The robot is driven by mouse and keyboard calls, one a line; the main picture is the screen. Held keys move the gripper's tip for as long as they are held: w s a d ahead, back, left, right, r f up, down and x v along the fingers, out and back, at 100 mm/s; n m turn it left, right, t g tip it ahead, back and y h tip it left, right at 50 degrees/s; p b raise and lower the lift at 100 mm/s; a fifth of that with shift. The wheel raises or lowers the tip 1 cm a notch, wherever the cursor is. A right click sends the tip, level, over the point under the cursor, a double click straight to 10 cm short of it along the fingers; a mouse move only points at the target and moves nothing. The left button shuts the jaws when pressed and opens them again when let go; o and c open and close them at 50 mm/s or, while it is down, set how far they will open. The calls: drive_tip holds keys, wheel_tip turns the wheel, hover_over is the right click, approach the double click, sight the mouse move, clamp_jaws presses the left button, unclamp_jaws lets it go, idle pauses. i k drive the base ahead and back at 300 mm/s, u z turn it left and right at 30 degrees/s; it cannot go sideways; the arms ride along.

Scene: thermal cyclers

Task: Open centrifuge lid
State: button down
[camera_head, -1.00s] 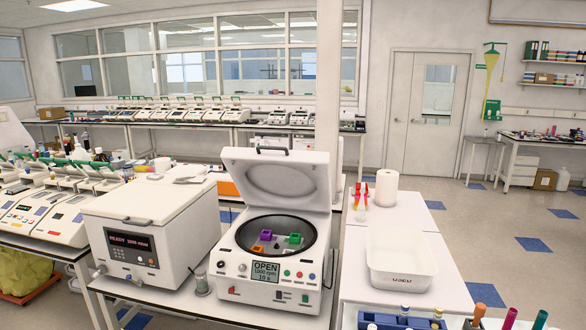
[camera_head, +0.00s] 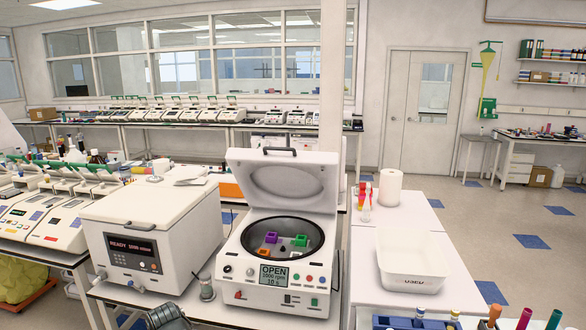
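The white centrifuge (camera_head: 251,290) stands on the bench at the middle front. Its lid (camera_head: 284,185) is raised and stands tilted back behind the bowl, with a dark handle on top. The dark round bowl (camera_head: 264,252) is exposed, with purple, orange and green pieces inside. Its display (camera_head: 273,274) reads OPEN, with rpm and time lines below. A dark grey piece (camera_head: 166,318), which looks like my gripper, shows at the bottom edge, in front of the bench and left of the centrifuge. It is cut off by the frame, and its fingers cannot be made out.
A white box-shaped device (camera_head: 150,235) with a shut lid and a READY display stands left of the centrifuge. A small jar (camera_head: 206,288) sits between them. A white tray (camera_head: 408,263) and paper roll (camera_head: 390,187) are on the right bench. Tube caps line the lower right edge.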

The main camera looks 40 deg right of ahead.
sight(284, 178)
drive_tip(key=i, duration=1.6)
drive_tip(key=u, duration=0.05)
